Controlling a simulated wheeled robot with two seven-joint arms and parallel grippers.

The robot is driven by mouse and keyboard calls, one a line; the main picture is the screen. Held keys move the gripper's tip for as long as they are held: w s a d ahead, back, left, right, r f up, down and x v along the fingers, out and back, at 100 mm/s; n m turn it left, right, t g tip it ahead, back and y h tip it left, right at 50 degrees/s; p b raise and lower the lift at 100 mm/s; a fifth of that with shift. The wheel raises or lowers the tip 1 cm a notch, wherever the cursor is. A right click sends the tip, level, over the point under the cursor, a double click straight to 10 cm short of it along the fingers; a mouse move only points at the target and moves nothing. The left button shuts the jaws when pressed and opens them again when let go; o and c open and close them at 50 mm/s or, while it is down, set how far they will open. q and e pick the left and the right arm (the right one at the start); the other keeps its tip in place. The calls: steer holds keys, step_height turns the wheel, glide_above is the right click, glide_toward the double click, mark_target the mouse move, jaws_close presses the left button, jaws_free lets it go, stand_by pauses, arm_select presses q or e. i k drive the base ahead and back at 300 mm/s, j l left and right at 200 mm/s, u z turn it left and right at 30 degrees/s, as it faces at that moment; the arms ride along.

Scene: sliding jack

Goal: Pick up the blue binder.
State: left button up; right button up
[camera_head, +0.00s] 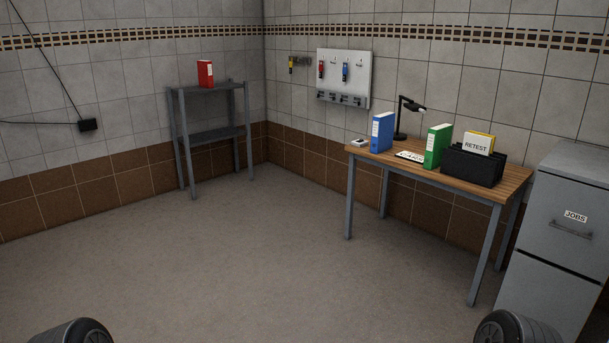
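The blue binder (382,132) stands upright on the left part of the wooden table (480,182), with a pale label on its spine. It is across the room from me, and no gripper is near it. A dark rounded part of mine shows at the bottom left edge and another at the bottom right edge. Neither gripper's fingers are in view.
On the table stand a green binder (437,146), a black lamp (402,118) and a black file holder (470,166) with a yellow folder. A grey filing cabinet (560,240) stands at the right. A metal shelf (206,135) holds a red binder (205,74). The floor (260,260) is clear.

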mark_target(383, 127)
steer(key=i+j+z, duration=0.15)
steer(key=i, duration=0.3)
steer(key=i+j+z, duration=0.1)
steer(key=i, duration=0.4)
steer(key=i+j+z, duration=0.15)
steer(key=i, duration=0.3)
steer(key=i+j+z, duration=0.15)
steer(key=i, duration=0.3)
steer(key=i+z, duration=0.15)
steer(key=i, duration=0.6)
steer(key=i+z, duration=0.2)
steer(key=i, duration=0.5)
steer(key=i+j+z, duration=0.15)
steer(key=i, duration=0.55)
steer(key=i+j+z, duration=0.3)
steer(key=i, duration=0.2)
steer(key=i+j+z, duration=0.35)
steer(key=i+j, duration=0.1)
